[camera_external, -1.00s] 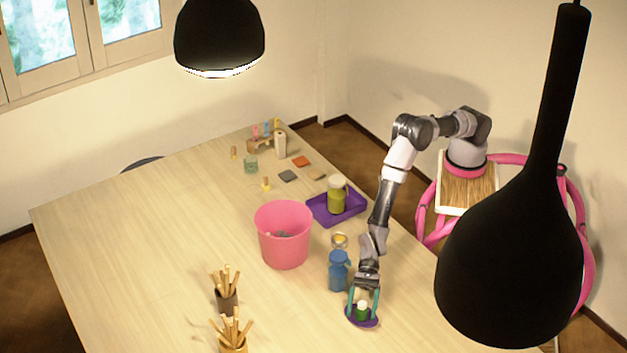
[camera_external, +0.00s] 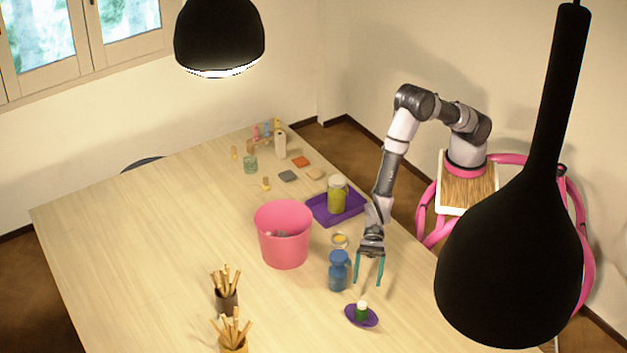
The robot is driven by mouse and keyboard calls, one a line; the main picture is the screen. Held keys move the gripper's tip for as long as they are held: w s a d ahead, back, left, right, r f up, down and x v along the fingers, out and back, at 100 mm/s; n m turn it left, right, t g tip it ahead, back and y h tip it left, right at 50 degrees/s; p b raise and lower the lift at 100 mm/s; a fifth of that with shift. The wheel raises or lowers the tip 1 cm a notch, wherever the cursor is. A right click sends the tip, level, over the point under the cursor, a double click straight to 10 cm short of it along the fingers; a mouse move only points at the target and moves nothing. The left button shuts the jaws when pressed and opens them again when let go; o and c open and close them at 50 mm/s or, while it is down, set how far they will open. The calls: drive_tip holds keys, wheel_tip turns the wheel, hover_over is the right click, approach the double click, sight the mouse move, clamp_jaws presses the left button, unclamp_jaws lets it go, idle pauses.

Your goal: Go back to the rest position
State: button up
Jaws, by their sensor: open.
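My gripper (camera_external: 368,283) is open and empty, with its teal fingers pointing down above the table (camera_external: 150,240). It is just right of a blue jar (camera_external: 339,271) and above and behind a small green bottle with a white cap (camera_external: 361,311). The green bottle stands upright on a small purple dish (camera_external: 353,318) near the table's right edge. My gripper is apart from the bottle.
A pink bucket (camera_external: 284,238) stands left of the blue jar. Behind are a small yellow-filled bowl (camera_external: 340,240) and a purple tray (camera_external: 318,209) holding an olive jar (camera_external: 337,195). Tool cups (camera_external: 227,300) stand front left. Black lamps (camera_external: 515,265) hang overhead. The table's left is clear.

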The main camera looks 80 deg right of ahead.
drive_tip(key=shift+d+r, duration=0.2)
drive_tip(key=shift+d, duration=0.25)
